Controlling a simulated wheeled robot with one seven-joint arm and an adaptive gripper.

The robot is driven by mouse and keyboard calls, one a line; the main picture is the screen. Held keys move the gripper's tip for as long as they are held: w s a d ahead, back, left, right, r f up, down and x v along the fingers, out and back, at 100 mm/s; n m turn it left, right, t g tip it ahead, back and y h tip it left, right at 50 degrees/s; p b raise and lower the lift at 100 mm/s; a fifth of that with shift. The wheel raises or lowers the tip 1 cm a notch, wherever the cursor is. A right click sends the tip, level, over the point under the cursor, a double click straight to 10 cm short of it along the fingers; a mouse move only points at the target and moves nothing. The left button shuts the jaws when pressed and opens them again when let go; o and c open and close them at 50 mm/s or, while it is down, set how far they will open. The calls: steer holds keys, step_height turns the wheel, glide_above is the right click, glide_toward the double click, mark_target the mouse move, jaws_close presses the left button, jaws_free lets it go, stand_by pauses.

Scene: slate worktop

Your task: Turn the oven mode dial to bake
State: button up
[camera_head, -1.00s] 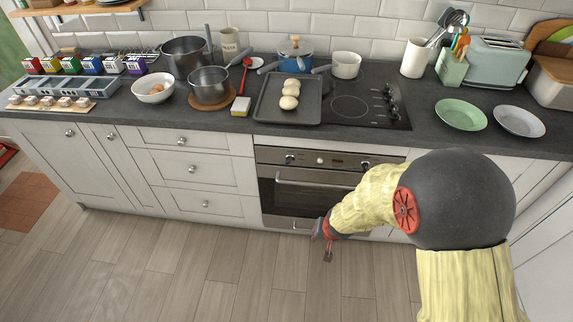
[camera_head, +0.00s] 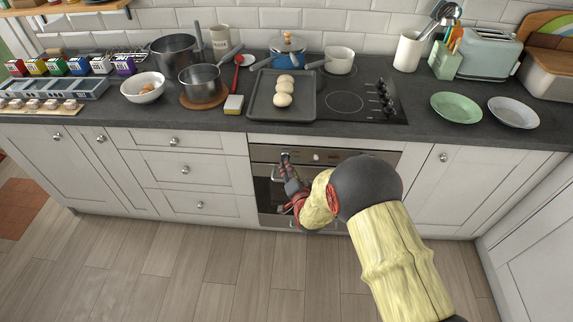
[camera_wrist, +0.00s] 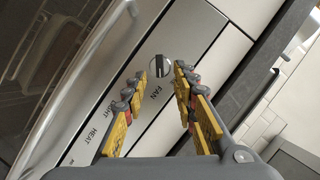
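The oven (camera_head: 262,188) is built in under the worktop, with a steel control panel along its top. In the wrist view the round dial (camera_wrist: 160,66) shows on the panel, with a dark bar across its face. The label FAN is readable beside it, and HEAT lies further down-left; I cannot read BAKE. My gripper (camera_wrist: 161,73) is open, its yellow-padded fingers on either side of the dial in the picture. I cannot tell whether they touch it. In the head view my gripper (camera_head: 285,158) is at the panel's left part and hides the dial.
The oven door handle (camera_wrist: 97,77) runs close to the panel. Above is the worktop (camera_head: 420,128) with a baking tray (camera_head: 258,106) and a cooktop (camera_head: 345,103). Drawers (camera_head: 185,170) are left of the oven and a cabinet door (camera_head: 434,185) right. The floor in front is clear.

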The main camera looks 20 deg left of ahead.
steer(key=shift+b+x, duration=0.65)
steer(key=shift+x, duration=1.65)
steer(key=c, duration=0.4)
jaws_close()
steer(key=shift+f, duration=0.1)
